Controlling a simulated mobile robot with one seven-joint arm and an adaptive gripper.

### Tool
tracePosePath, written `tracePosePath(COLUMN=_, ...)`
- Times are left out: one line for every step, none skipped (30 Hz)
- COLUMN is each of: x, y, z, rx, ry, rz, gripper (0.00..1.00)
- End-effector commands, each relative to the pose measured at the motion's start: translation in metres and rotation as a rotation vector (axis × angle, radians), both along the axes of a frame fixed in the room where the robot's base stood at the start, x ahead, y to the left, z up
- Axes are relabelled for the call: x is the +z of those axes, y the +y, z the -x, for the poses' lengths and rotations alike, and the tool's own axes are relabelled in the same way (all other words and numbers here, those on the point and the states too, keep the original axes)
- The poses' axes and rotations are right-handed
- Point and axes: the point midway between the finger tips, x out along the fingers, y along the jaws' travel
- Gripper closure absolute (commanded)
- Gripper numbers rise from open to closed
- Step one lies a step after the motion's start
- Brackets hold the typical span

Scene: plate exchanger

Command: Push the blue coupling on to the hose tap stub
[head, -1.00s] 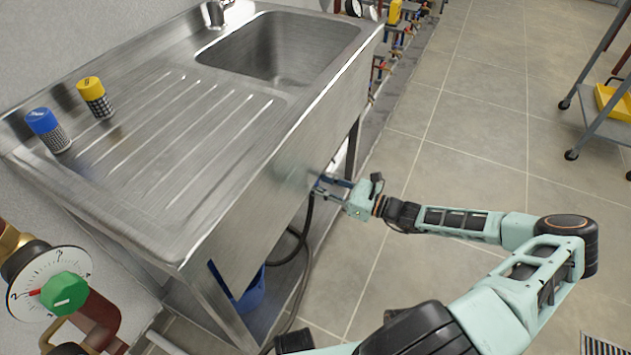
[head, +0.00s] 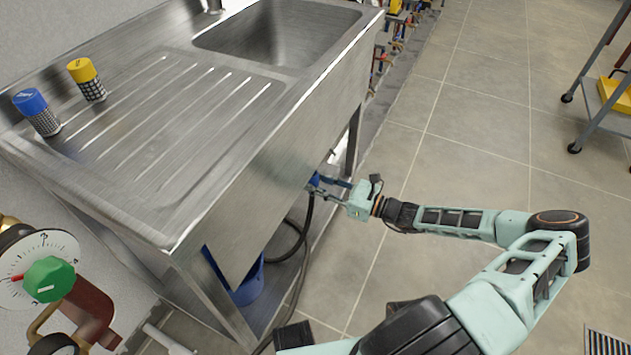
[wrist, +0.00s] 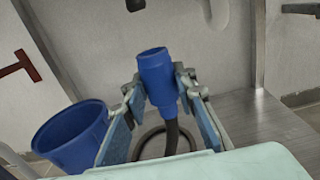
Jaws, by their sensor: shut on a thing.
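The blue coupling (wrist: 155,72) is held between the fingertips of my gripper (wrist: 160,95) in the wrist view, its open end upward and slightly tilted. A dark hose (wrist: 171,136) hangs from its lower end. In the head view my gripper (head: 328,187) is at the sink unit's front edge, and the coupling (head: 315,180) shows as a small blue patch there. The hose (head: 303,222) runs down from it. I cannot make out the hose tap stub in either view.
The steel sink unit (head: 232,165) overhangs the gripper's left side. A blue bucket (wrist: 72,130) stands below; a red T-shaped handle (wrist: 22,66) is at left in the wrist view. Blue (head: 37,112) and yellow (head: 87,79) capped containers stand on the drainer.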

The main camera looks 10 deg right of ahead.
Motion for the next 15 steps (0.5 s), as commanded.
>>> tracePosePath(x=0.0, y=0.0, z=0.0, rx=0.0, ry=0.0, rz=0.0, gripper=1.0)
tracePosePath(x=0.0, y=0.0, z=0.0, rx=0.0, ry=-0.001, rz=0.001, gripper=1.0)
tracePosePath(x=0.0, y=0.0, z=0.0, rx=0.0, ry=-0.001, rz=0.001, gripper=1.0)
tracePosePath(x=0.0, y=0.0, z=0.0, rx=0.0, ry=0.0, rz=0.0, gripper=1.0)
tracePosePath(x=-0.001, y=0.0, z=0.0, rx=0.0, ry=0.0, rz=0.0, gripper=1.0)
tracePosePath(x=-0.002, y=0.0, z=0.0, rx=0.0, ry=0.0, rz=0.0, gripper=1.0)
tracePosePath(x=-0.003, y=0.0, z=0.0, rx=0.0, ry=0.0, rz=0.0, gripper=1.0)
tracePosePath(x=-0.005, y=0.0, z=0.0, rx=0.0, ry=0.0, rz=0.0, gripper=1.0)
tracePosePath(x=-0.007, y=0.0, z=0.0, rx=0.001, ry=0.0, rz=0.0, gripper=1.0)
tracePosePath(x=-0.009, y=0.0, z=0.0, rx=0.001, ry=0.0, rz=0.0, gripper=1.0)
tracePosePath(x=-0.011, y=0.0, z=0.0, rx=0.001, ry=0.0, rz=0.0, gripper=1.0)
tracePosePath(x=-0.013, y=0.0, z=0.0, rx=0.001, ry=0.001, rz=0.001, gripper=1.0)
tracePosePath(x=-0.015, y=0.0, z=0.0, rx=0.001, ry=0.001, rz=0.001, gripper=1.0)
tracePosePath(x=-0.017, y=0.0, z=0.0, rx=0.001, ry=0.0, rz=0.001, gripper=1.0)
tracePosePath(x=-0.018, y=0.0, z=0.0, rx=0.001, ry=0.0, rz=0.001, gripper=1.0)
